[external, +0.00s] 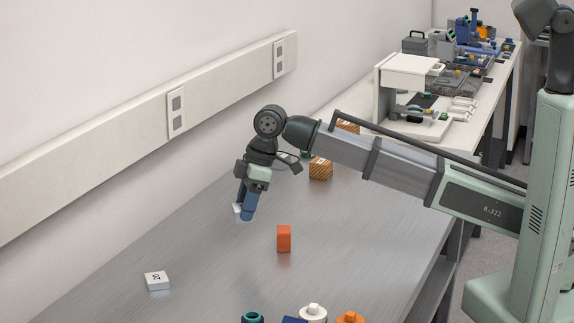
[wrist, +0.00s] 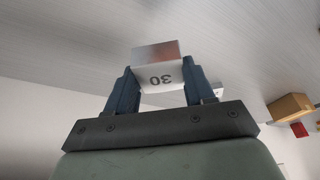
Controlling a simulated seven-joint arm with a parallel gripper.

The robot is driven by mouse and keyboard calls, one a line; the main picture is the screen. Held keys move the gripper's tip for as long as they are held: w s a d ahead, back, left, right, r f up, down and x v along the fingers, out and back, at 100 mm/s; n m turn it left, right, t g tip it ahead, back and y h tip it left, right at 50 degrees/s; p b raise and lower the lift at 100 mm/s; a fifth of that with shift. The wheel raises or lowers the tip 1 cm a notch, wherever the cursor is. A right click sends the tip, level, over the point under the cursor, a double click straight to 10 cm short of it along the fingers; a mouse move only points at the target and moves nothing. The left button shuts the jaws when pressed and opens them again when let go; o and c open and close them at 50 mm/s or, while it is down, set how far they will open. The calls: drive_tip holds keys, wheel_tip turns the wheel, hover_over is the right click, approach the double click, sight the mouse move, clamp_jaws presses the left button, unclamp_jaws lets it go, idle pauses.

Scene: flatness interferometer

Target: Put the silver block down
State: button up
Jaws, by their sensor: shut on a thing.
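The silver block (wrist: 159,76), marked 30, sits between the two blue fingers of my gripper (wrist: 160,88) in the wrist view. My gripper is shut on it. In the external view my gripper (external: 244,208) points down near the wall side of the metal table (external: 200,250), and the block (external: 237,209) shows as a pale patch at the fingers, partly hidden by them. It is low over the table; I cannot tell whether it touches.
An orange block (external: 284,239) stands right of my gripper. A white block marked 20 (external: 157,281) lies front left. A striped wooden box (external: 321,168) stands behind. Knobbed pieces, white (external: 313,314) and orange (external: 350,318), are at the front edge. The table's left middle is clear.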

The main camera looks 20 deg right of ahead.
drive_tip(key=s+a+n, duration=0.1)
drive_tip(key=s+a, duration=0.2)
drive_tip(key=a, duration=0.7)
hover_over(182, 262)
drive_tip(key=d, duration=0.1)
drive_tip(key=shift+w+f, duration=0.1)
drive_tip(key=shift+f, duration=4)
drive_tip(key=shift+f, duration=0.15)
drive_tip(key=o, duration=1.2)
drive_tip(key=v, duration=1.2)
drive_tip(key=shift+w, duration=0.2)
